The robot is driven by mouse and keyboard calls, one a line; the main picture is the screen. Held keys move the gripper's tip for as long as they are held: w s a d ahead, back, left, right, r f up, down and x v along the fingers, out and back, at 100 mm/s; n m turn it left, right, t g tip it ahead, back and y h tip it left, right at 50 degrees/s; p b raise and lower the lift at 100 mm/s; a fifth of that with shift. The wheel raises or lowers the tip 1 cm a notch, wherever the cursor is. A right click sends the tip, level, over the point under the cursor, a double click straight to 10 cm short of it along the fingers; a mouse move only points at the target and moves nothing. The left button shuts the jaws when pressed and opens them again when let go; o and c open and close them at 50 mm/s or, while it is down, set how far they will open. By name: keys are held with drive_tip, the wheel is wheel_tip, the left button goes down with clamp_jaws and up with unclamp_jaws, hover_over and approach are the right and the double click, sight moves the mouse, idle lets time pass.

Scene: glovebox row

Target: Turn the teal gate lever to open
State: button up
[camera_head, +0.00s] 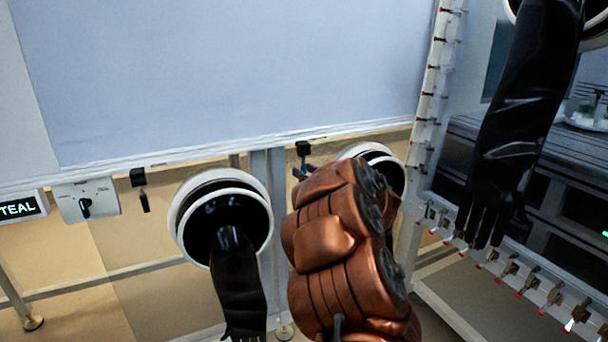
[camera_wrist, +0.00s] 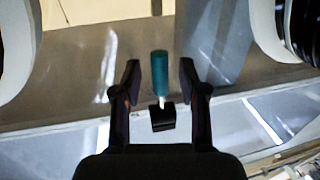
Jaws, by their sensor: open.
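The teal gate lever (camera_wrist: 160,72) shows in the wrist view as a teal grip on a short pale stem, joined to a black block (camera_wrist: 162,117). My gripper (camera_wrist: 159,66) is open, with one dark finger on each side of the lever. Gaps show on both sides, so no finger appears to touch the grip. A black block (camera_head: 304,148) shows just above the arm's end there, below the large pale panel.
A black glove hangs from a white ring port (camera_head: 176,222) left of my arm. Another port (camera_head: 362,150) is partly behind it. A TEAL sign (camera_head: 20,208), a knob box (camera_head: 86,200) and another black lever (camera_head: 144,201) are at left. A pegged frame (camera_head: 428,100) stands at right.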

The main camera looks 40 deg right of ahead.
drive_tip(key=shift+w+r, duration=0.1)
drive_tip(key=shift+w, duration=0.4)
drive_tip(key=shift+c, duration=0.4)
clamp_jaws()
